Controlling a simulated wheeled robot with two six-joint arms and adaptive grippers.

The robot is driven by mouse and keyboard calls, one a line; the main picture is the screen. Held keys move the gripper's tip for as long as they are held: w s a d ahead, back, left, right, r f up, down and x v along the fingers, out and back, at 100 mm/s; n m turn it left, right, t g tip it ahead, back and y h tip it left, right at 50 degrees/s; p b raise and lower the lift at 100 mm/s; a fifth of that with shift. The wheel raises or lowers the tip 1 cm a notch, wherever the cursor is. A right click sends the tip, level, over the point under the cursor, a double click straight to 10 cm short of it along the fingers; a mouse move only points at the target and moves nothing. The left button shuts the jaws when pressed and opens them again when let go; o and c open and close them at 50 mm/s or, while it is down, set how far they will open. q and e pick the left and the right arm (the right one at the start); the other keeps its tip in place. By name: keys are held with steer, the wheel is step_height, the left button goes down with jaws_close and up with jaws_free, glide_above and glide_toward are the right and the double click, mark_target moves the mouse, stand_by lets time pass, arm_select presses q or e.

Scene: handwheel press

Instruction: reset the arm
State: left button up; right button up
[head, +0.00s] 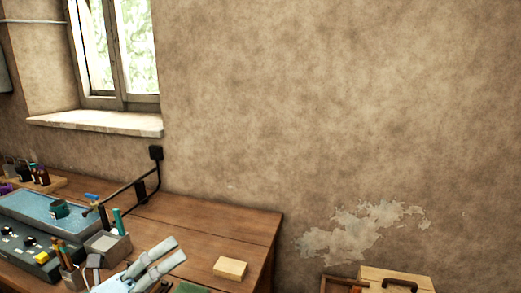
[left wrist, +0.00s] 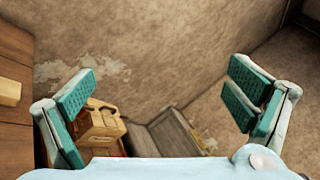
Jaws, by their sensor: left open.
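My left gripper (head: 169,252) shows at the bottom of the head view, over the front part of the wooden table (head: 215,222). Its pale fingers with teal pads are spread, with nothing between them. In the left wrist view, the left gripper (left wrist: 162,85) is wide open and empty, with wall and floor-level objects beyond it. My right gripper is in neither view. No handwheel press can be made out in these frames.
A pale wooden block (head: 230,269) lies right of the left gripper. A grey box (head: 107,246), pen holder and blue-topped device (head: 40,208) stand left of it. A wooden case (head: 395,276) with a dark handle sits beyond the table's right edge. A window (head: 125,50) is above.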

arm_select(q)
steer(key=a+f+n+t+y, duration=0.2)
steer(key=a+n+t+y, duration=0.2)
steer(key=a+n+y, duration=0.55)
steer(key=a+f+n+t+y, duration=0.2)
steer(key=n+t+y, duration=0.35)
steer(key=n, duration=0.85)
steer(key=s+a+f+n+g+y, duration=0.35)
steer(key=f+n+g+y, duration=0.2)
steer(key=f, duration=0.25)
steer(key=s+f+n+g, duration=0.4)
steer(key=s+f+g, duration=0.2)
steer(key=f, duration=0.5)
steer(key=s+d+f+n+g+h, duration=0.1)
steer(key=s+d+f+g, duration=0.15)
steer(key=s, duration=0.25)
steer(key=s+d+f+g+h, duration=0.2)
steer(key=s+f+g, duration=0.1)
steer(key=s+f, duration=0.15)
steer(key=s+d+f+n+g+h, duration=0.1)
steer(key=s+d+f+g, duration=0.2)
steer(key=s, duration=0.3)
step_height(320, 180, down, 23)
steer(key=s+a, duration=0.3)
steer(key=s+f+g, duration=0.2)
steer(key=s+f, duration=0.7)
steer(key=s, duration=0.3)
steer(key=shift+a+f, duration=0.2)
steer(key=shift+f, duration=0.05)
